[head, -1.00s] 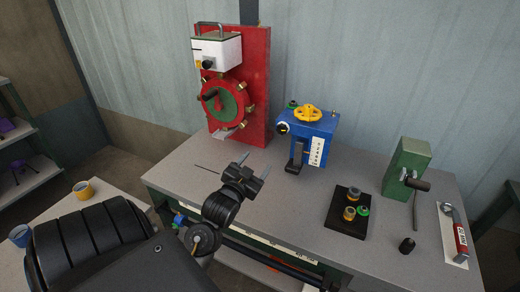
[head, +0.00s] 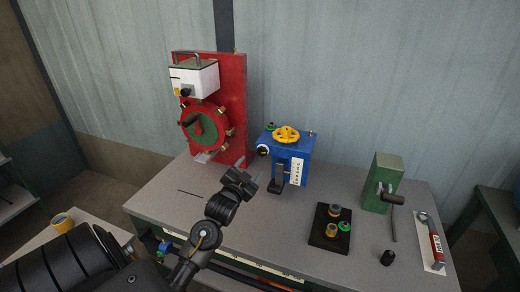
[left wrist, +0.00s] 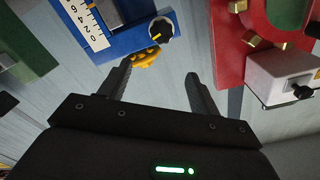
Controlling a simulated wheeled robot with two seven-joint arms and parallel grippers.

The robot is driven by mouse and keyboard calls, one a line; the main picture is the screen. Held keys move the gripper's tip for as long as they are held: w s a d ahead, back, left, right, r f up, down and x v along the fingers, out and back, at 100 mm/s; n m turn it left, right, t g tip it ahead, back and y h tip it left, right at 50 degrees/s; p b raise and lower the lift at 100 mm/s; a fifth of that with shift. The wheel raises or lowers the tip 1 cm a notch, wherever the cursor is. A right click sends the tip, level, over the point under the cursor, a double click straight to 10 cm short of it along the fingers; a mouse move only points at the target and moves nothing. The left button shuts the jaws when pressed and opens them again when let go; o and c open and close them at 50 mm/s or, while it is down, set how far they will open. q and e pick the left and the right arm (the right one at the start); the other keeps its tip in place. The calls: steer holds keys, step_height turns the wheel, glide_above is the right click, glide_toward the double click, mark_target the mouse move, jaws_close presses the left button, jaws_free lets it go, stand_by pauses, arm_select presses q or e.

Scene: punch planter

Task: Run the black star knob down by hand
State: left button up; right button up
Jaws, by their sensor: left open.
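A black knob with a yellow pointer (head: 263,150) is on the blue box (head: 297,172); the left wrist view shows this pointer knob (left wrist: 160,32) beyond the fingers. Another black knob (head: 186,92) is on the white box of the red panel. A small loose black piece (head: 388,257) stands on the bench at right. My left gripper (head: 253,172) is open and empty, above the bench, in front and left of the blue box; its two fingers (left wrist: 157,68) stand apart in the left wrist view. My right gripper is not visible.
The blue box carries a yellow handwheel (head: 286,134) and a black lever (head: 277,180).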

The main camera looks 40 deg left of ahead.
mark_target(261, 154)
arm_select(q)
steer(key=shift+m, duration=0.8)
steer(key=x, duration=0.4)
steer(key=f+p+x, duration=0.1)
steer(key=x, duration=0.2)
steer(key=a+f+x, duration=0.1)
steer(key=x, duration=0.3)
steer(key=shift+w+a+f+p, duration=0.15)
steer(key=shift+p, duration=0.25)
